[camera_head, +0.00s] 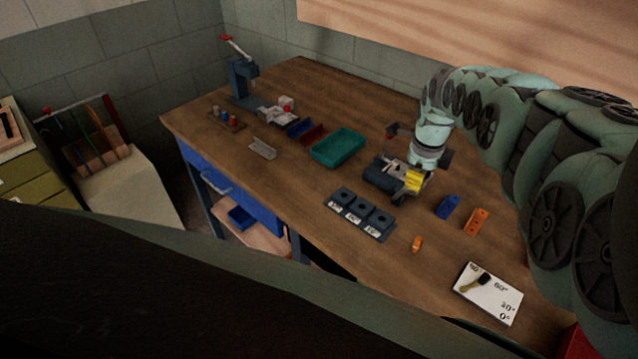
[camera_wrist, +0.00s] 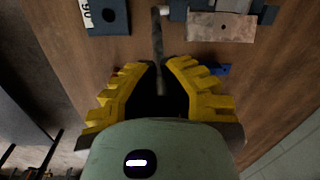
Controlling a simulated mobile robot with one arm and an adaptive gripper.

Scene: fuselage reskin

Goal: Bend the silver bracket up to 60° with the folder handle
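The bending folder (camera_head: 383,176) is a dark block tool on the bench, with my gripper (camera_head: 414,182) low over its near right side. The silver bracket (camera_wrist: 222,27) shows as a pale flat plate at the folder in the wrist view; its bend angle cannot be read. The folder handle (camera_wrist: 157,38) is a dark bar running between my yellow fingers (camera_wrist: 160,66). The fingertips flank the bar closely and look shut on it; the exact contact is dark.
A block with several labelled slots (camera_head: 360,214) lies near the folder. A blue block (camera_head: 447,207), orange block (camera_head: 476,221) and small orange piece (camera_head: 417,244) lie to the right. An angle card (camera_head: 489,293) is at the front, a green tray (camera_head: 338,147) behind left.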

